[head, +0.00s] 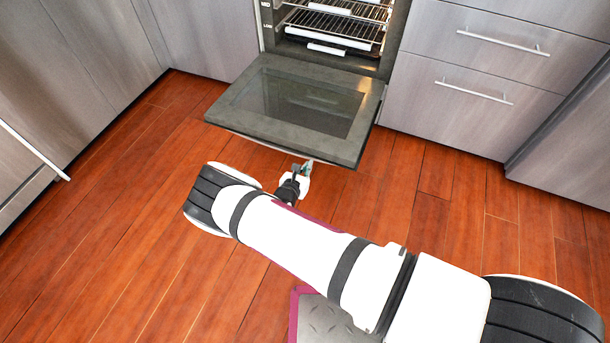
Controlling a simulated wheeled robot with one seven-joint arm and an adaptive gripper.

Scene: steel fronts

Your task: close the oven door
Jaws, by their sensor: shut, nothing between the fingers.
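The oven door (294,103) is hinged at its bottom and lies folded down, wide open, in front of the oven (325,25). It has a dark frame with a glass panel in the middle. Inside the oven, wire racks (330,22) show. My gripper (307,167) is low, just beyond the front edge of the door and partly tucked below it. Its fingers look closed and hold nothing. I cannot tell whether the fingertips touch the door's underside or handle, as the door's front edge hides part of that area.
Grey drawers with bar handles (474,91) stand right of the oven. Grey cabinets (75,55) line the left, with a long handle (33,150) sticking out at the far left. The wooden floor (130,190) in front of the oven is clear on both sides.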

